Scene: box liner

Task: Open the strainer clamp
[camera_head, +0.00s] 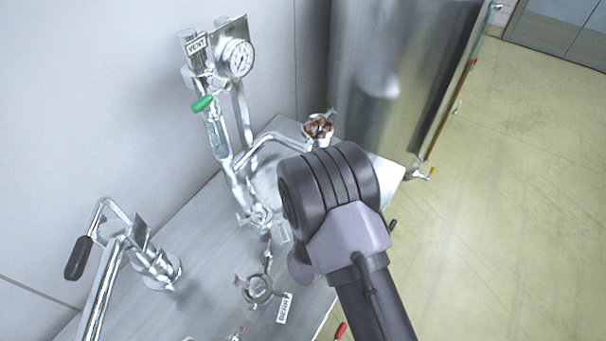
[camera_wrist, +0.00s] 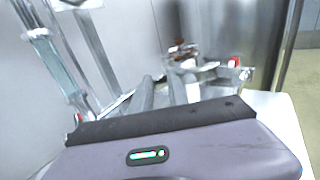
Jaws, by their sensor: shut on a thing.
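The strainer clamp (camera_head: 318,126) is a metal ring fitting with a brownish, coppery centre, at the end of a bent pipe near the back of the bench. It shows beyond my gripper in the wrist view (camera_wrist: 182,52), with small red-marked metal parts around it. My gripper (camera_wrist: 172,82) reaches forward to the fitting and is shut on part of the clamp. Exactly which part lies between the fingers is hard to tell. In the head view my wrist and arm cover the gripper.
A pipe column with a pressure gauge (camera_head: 238,58), a VENT label and a green-handled valve (camera_head: 203,103) stands left of the clamp. Another ring clamp (camera_head: 259,289) and a black-handled lever (camera_head: 78,257) are nearer. A large steel tank (camera_head: 375,85) stands behind. Open floor lies right.

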